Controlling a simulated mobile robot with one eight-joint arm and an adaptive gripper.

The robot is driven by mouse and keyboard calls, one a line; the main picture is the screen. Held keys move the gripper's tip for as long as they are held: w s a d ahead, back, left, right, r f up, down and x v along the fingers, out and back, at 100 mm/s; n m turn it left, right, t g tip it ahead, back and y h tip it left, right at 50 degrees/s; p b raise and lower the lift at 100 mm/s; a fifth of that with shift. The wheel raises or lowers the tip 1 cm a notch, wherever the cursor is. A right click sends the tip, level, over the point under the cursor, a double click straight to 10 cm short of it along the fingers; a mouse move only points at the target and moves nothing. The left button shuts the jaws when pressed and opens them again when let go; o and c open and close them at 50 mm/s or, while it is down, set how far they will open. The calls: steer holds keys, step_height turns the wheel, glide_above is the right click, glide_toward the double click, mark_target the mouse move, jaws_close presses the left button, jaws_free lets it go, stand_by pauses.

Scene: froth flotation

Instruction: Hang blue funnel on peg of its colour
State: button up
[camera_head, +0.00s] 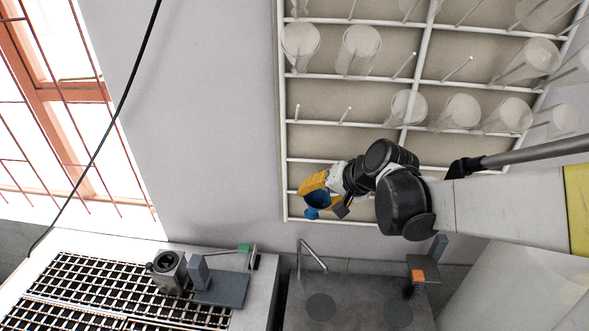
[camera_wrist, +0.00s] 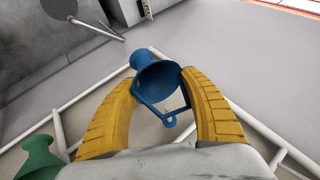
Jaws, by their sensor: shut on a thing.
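The blue funnel (camera_wrist: 155,80) is between the two yellow fingers of my gripper (camera_wrist: 158,88), which is shut on it. Its wide mouth and a loop on its rim show in the wrist view. In the head view the blue funnel (camera_head: 318,201) is at my gripper (camera_head: 322,190), in front of the lower left part of the wall rack (camera_head: 283,150). The rack has bare pale pegs (camera_head: 404,65); I cannot make out a blue one. A green funnel-like piece (camera_wrist: 38,160) shows beside a white rack bar at the lower left of the wrist view.
Clear vessels (camera_head: 361,48) hang on several upper pegs of the rack. Below are a sink (camera_head: 350,290) with a bent tap (camera_head: 312,254), and a bench with a dark grating (camera_head: 90,290) and a grey stand (camera_head: 222,288).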

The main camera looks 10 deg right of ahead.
steer(key=shift+w+d+f, duration=0.1)
steer(key=shift+w+d, duration=0.1)
steer(key=shift+w, duration=0.35)
steer(key=shift+w+d, duration=0.15)
steer(key=shift+w, duration=0.4)
steer(key=shift+w+d+f+b, duration=0.25)
steer(key=shift+w+f+b, duration=0.15)
steer(key=shift+w+b, duration=0.3)
steer(key=o, duration=1.2)
